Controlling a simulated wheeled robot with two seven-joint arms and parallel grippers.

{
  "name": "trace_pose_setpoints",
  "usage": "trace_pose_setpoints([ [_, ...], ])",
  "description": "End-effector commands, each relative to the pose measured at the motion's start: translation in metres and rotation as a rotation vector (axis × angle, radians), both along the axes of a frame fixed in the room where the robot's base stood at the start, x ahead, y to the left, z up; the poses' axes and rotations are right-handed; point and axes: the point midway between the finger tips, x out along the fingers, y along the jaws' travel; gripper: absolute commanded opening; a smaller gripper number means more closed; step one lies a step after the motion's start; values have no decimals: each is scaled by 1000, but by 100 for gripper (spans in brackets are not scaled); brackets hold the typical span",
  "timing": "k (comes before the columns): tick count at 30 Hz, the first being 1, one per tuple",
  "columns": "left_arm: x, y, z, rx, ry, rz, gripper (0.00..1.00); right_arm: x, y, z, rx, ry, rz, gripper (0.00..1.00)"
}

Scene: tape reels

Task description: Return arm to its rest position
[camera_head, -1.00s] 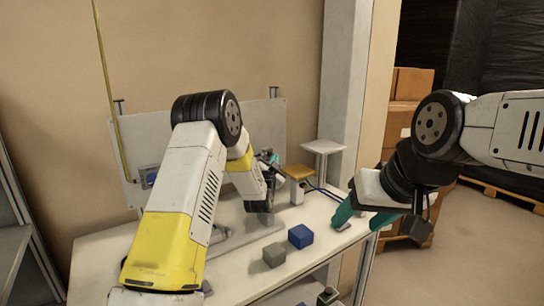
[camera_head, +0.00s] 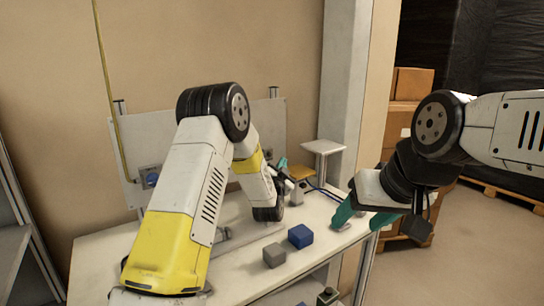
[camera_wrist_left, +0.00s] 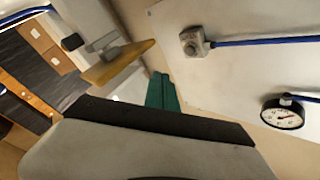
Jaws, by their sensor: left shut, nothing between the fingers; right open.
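My left arm, white and yellow, reaches over the white table (camera_head: 240,276) in the head view. Its left gripper (camera_head: 283,163) shows only as a small teal tip near the yellow-topped stand (camera_head: 300,171), partly hidden by my wrist. In the left wrist view the teal fingers of the left gripper (camera_wrist_left: 163,92) are together with nothing between them. My right gripper (camera_head: 362,214) is at the table's right edge in the head view, its teal fingers spread apart and empty.
A blue block (camera_head: 300,236) and a grey block (camera_head: 274,255) lie on the table. A white-topped stand (camera_head: 323,147) is behind. A grey panel (camera_wrist_left: 240,60) carries a dial gauge (camera_wrist_left: 283,113) and a grey fitting with a blue cable (camera_wrist_left: 193,43). Cardboard boxes (camera_head: 412,85) stand behind right.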

Motion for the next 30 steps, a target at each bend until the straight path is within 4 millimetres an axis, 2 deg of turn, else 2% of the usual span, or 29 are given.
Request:
trace_pose_setpoints([
  [4,0,3,6,-9,13,-2,0,0,0,0,0,0,0,59],
  [8,-5,14,30,-50,85,-11,0,0,0,0,0,0,0,59],
  [11,-19,29,56,-105,188,-22,0,0,0,0,0,0,0,59],
  [14,-42,44,78,-167,306,-28,0,0,0,0,0,0,0,59],
  [17,-73,59,95,-226,424,-27,0,0,0,0,0,0,0,59],
  [23,-157,89,116,-341,657,1,0,0,0,0,0,0,0,59],
  [29,-263,116,118,-451,885,67,0,0,0,0,0,0,0,59],
  [30,-286,121,116,-471,930,84,0,0,0,0,0,0,0,59],
])
